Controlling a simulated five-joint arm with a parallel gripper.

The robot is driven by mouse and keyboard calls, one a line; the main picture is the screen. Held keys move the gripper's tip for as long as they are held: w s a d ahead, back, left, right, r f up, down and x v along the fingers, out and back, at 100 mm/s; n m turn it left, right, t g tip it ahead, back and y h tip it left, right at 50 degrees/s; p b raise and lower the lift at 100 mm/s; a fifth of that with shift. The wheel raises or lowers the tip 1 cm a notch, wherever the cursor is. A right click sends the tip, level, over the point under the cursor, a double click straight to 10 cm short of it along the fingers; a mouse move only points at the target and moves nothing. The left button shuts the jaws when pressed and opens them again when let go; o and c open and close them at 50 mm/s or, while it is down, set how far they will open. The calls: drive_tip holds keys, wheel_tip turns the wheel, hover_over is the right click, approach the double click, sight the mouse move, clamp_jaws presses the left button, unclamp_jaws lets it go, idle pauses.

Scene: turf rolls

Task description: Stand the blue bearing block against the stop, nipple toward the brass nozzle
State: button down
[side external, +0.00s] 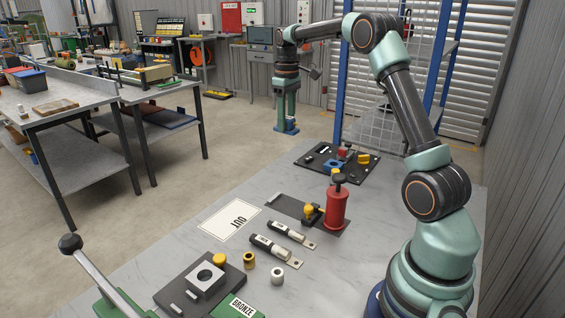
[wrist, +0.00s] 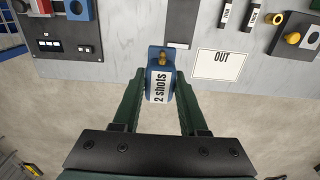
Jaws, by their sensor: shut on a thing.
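My gripper (side external: 287,122) is shut on the blue bearing block (wrist: 153,62), which hangs between the fingers (wrist: 160,78) in the wrist view. Its brass nipple (wrist: 162,61) sits on the face turned to the camera, above a "2 shots" label. In the side view the block (side external: 291,131) shows low between the fingertips, beyond the table's far edge. The brass nozzle (side external: 309,211) is at the base of the red pump (side external: 337,206), beside a dark plate (side external: 280,206). I cannot clearly make out the stop.
An OUT card (side external: 230,220) lies on the grey table (side external: 170,258). Two labelled cylinders (side external: 286,231) lie near the pump. A black panel (side external: 318,153) carries blue, red and yellow parts at the far end. A bronze-labelled green box (side external: 237,307) is in front.

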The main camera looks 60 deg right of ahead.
hover_over(287, 205)
drive_tip(key=f, duration=0.1)
wheel_tip(287, 205, down, 20)
drive_tip(key=shift+w+r, duration=0.1)
drive_tip(key=shift+r, duration=0.15)
idle(0.4)
drive_tip(key=shift+f, duration=0.1)
drive_tip(key=shift+c, duration=2.2)
unclamp_jaws()
drive_tip(key=shift+f, duration=0.1)
